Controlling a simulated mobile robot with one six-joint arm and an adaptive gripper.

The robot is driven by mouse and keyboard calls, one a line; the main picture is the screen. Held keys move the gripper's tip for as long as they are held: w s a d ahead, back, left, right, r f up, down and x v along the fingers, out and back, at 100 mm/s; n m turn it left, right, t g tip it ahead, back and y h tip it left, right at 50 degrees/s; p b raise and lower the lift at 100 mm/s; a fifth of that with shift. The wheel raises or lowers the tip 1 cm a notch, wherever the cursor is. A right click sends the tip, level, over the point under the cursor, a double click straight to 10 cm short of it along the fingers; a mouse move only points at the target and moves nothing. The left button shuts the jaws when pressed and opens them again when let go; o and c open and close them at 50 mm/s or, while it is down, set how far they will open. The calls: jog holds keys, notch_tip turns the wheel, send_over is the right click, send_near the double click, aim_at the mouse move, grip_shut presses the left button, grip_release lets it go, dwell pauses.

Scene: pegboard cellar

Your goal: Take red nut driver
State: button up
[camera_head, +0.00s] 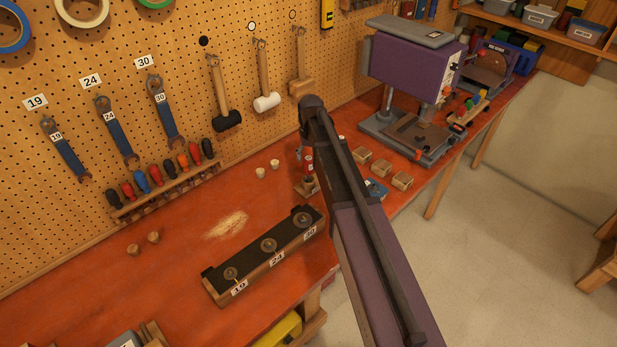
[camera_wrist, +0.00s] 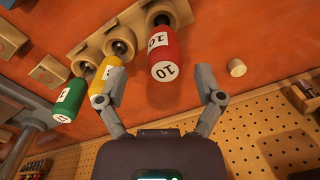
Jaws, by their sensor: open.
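The red nut driver (camera_wrist: 163,56) hangs out of a wooden holder (camera_wrist: 98,45) in the wrist view, its handle marked 10 on white labels. A yellow nut driver (camera_wrist: 98,86) and a green one (camera_wrist: 66,100) stand to its left in the same holder. My gripper (camera_wrist: 160,75) is open and empty. Its two fingers lie to either side of the red handle in the picture, the left one overlapping the yellow driver; contact cannot be told. In the head view the red driver (camera_head: 309,165) shows beside my arm, which hides my gripper and most of the holder.
A pegboard with wrenches, mallets and a screwdriver rack (camera_head: 165,190) stands behind the orange bench. A socket block marked 19, 24, 30 (camera_head: 255,272) lies in front. A drill press (camera_head: 415,70) and small wooden blocks (camera_head: 381,167) are to the right. Wooden pegs (camera_wrist: 237,68) stand nearby.

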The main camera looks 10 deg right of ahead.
aim_at(308, 167)
jog(key=shift+f, duration=0.15)
jog(key=f+b, duration=0.5)
jog(key=shift+s+a, duration=0.1)
jog(key=shift+a, duration=0.15)
dwell(0.3)
dwell(0.5)
jog(key=shift+r, duration=0.1)
grip_shut()
